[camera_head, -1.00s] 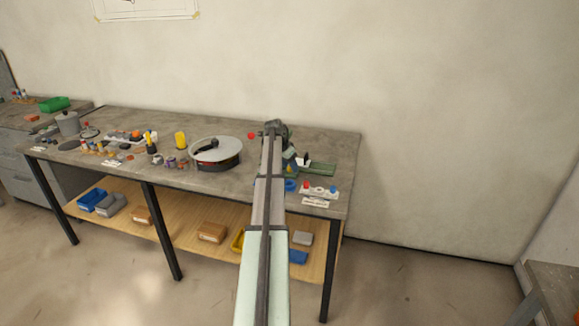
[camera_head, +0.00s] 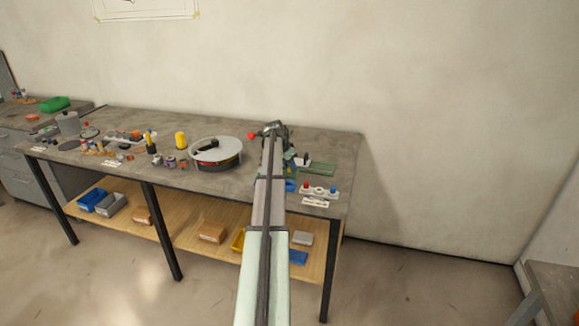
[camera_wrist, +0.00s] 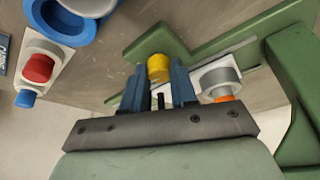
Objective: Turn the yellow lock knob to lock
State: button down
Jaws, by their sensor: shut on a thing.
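The yellow lock knob (camera_wrist: 159,68) shows in the wrist view at upper centre, against a flat green part of the jig (camera_wrist: 155,42). My gripper (camera_wrist: 158,75) has its two blue fingers on either side of the knob, shut on it. The angle of the knob cannot be read, as it shows no clear mark. In the head view my arm covers the knob and most of the gripper; a green plate of the jig (camera_head: 318,168) shows just to the right.
In the wrist view a grey ring with an orange part (camera_wrist: 222,84) lies close right of the fingers, and a thick green piece (camera_wrist: 292,75) stands farther right. A blue round container (camera_wrist: 68,22) and a red button (camera_wrist: 38,68) are at left.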

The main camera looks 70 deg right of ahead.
jog(key=shift+n, duration=0.3)
jog(key=n+t, duration=0.1)
jog(key=n, duration=0.1)
jog(key=shift+s+a+n, duration=0.1)
jog(key=shift+s+n, duration=0.05)
jog(key=shift+n, duration=0.15)
jog(key=n+t, duration=0.2)
jog(key=n, duration=0.3)
jog(key=shift+n, duration=0.3)
jog(key=n+t, duration=0.2)
jog(key=n, duration=0.2)
jog(key=shift+s, duration=0.1)
jog(key=shift+n+t+y, duration=0.25)
jog(key=shift+n+y, duration=0.2)
jog(key=shift+n, duration=0.8)
jog(key=shift+n+t+y, duration=0.25)
jog(key=shift+n+y, duration=0.2)
jog(key=shift+n, duration=0.8)
jog(key=c, duration=0.9)
grip_release()
